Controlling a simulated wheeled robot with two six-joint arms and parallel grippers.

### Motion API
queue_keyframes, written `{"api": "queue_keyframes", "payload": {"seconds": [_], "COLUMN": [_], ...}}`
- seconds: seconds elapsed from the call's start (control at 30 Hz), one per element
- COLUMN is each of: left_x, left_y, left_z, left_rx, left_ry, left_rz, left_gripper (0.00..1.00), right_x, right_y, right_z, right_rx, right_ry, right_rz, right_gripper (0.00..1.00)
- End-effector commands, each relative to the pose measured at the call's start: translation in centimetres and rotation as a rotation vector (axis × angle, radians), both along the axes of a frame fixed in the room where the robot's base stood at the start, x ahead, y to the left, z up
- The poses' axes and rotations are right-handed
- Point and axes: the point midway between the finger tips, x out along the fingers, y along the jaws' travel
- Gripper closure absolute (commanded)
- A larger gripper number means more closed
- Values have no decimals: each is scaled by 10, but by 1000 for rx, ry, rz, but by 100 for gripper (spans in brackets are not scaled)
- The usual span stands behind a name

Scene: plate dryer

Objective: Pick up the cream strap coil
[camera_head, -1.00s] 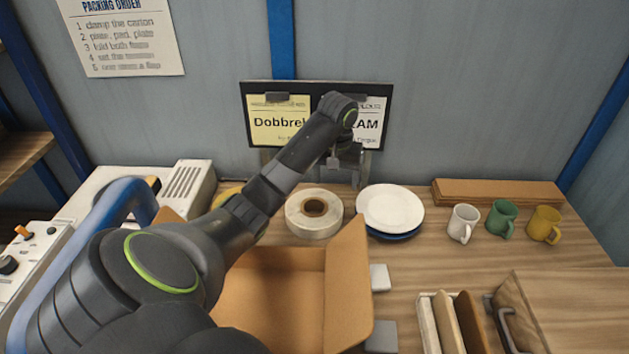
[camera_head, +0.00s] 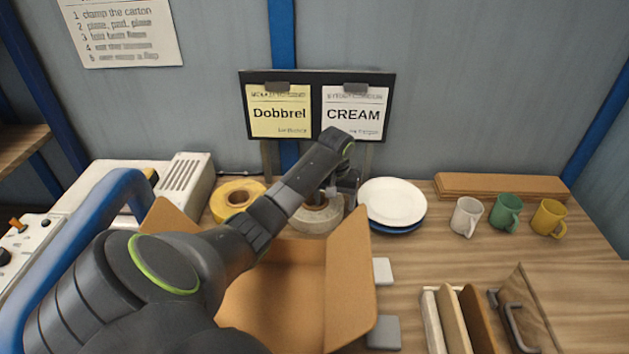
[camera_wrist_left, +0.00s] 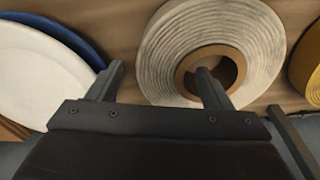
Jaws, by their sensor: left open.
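The cream strap coil (camera_head: 316,221) lies flat on the table behind the open carton, its back partly hidden by my left gripper. In the left wrist view the coil (camera_wrist_left: 215,25) shows pale wound strap around a brown core with an open hole. My left gripper (camera_head: 337,192) is open and empty just above the coil. In the wrist view its fingers (camera_wrist_left: 160,72) straddle one side of the coil's ring: one overlaps the core hole, the other lies between coil and plates. Whether they touch it I cannot tell. My right gripper is out of view.
A yellow coil (camera_head: 238,197) lies left of the cream one. White plates (camera_head: 392,200) on a blue one stand close on the right. The open carton (camera_head: 347,282) is in front. A sign board (camera_head: 317,76) reading "Dobbrel" and "CREAM" stands behind. Mugs (camera_head: 505,212) are farther right.

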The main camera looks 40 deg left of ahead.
Motion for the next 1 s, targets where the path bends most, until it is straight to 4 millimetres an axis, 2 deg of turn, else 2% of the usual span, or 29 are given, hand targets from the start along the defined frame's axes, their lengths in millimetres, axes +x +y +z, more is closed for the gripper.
{"api": "queue_keyframes", "payload": {"seconds": [0.1, 0.33, 0.83, 1.0], "left_x": [0, 1, 1, 1], "left_y": [1, 1, 1, 1], "left_z": [-8, -9, -8, -7], "left_rx": [0, 1, 1, 3], "left_ry": [1, 0, 0, -3], "left_rz": [0, -1, -1, -1], "left_gripper": [27, 28, 94, 94], "right_x": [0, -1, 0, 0], "right_y": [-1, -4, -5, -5], "right_z": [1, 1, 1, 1], "right_rx": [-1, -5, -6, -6], "right_ry": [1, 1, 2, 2], "right_rz": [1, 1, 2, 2], "right_gripper": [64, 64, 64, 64]}}
